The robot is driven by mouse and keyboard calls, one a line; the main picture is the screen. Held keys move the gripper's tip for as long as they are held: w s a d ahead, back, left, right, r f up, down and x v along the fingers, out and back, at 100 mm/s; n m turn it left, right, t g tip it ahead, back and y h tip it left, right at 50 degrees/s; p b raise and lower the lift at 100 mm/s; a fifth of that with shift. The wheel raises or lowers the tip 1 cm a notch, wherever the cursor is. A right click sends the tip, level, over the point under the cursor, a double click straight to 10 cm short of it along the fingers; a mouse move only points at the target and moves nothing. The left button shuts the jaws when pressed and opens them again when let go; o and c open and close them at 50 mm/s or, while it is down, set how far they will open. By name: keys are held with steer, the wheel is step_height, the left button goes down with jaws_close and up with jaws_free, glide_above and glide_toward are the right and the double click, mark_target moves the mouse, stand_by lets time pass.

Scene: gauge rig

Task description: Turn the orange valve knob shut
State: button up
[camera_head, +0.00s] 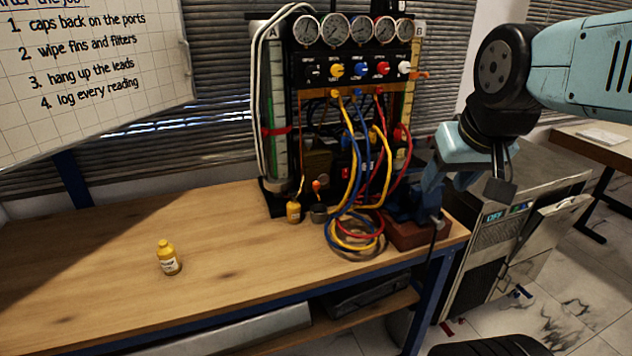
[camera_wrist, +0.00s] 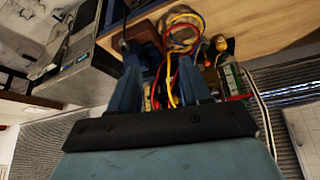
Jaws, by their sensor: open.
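A small orange knob or lever (camera_head: 421,75) sticks out at the right end of the black gauge manifold (camera_head: 312,74), beside the white knob (camera_head: 404,67). Its exact setting is too small to tell. My gripper (camera_head: 468,184) hangs to the right of the rig and lower than the orange part, its fingers spread and empty. In the wrist view my gripper (camera_wrist: 160,66) shows two blue fingers apart, with the hoses and the bench beyond them. I cannot make out the orange part in the wrist view.
Yellow, blue and red hoses (camera_head: 352,235) coil on the wooden bench (camera_head: 110,255). A blue vise (camera_head: 402,200) stands at its right end. A yellow bottle (camera_head: 168,260) stands at left. A grey machine (camera_head: 500,250) is right of the bench. The bench's left part is mostly clear.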

steer(key=w+d+f, duration=0.1)
steer(key=w, duration=0.4)
steer(key=w+d+f+n+t, duration=0.1)
steer(key=w, duration=0.3)
steer(key=w+d+f+t+h, duration=0.1)
steer(key=w, duration=0.4)
steer(key=shift+w+n, duration=0.3)
steer(key=shift+w, duration=0.05)
steer(key=w+f+n+t+y, duration=0.1)
steer(key=w+f, duration=0.2)
steer(key=w, duration=0.2)
steer(key=w+f+n+t, duration=0.2)
steer(key=w+f, duration=0.1)
steer(key=w, duration=0.3)
steer(key=n+t+y, duration=0.2)
steer(key=n+y, duration=0.2)
steer(key=y, duration=0.8)
glide_toward(319, 185)
steer(key=x, duration=0.9)
steer(key=shift+f, duration=0.15)
steer(key=shift+d, duration=0.1)
steer(key=shift+c, duration=0.3)
jaws_close()
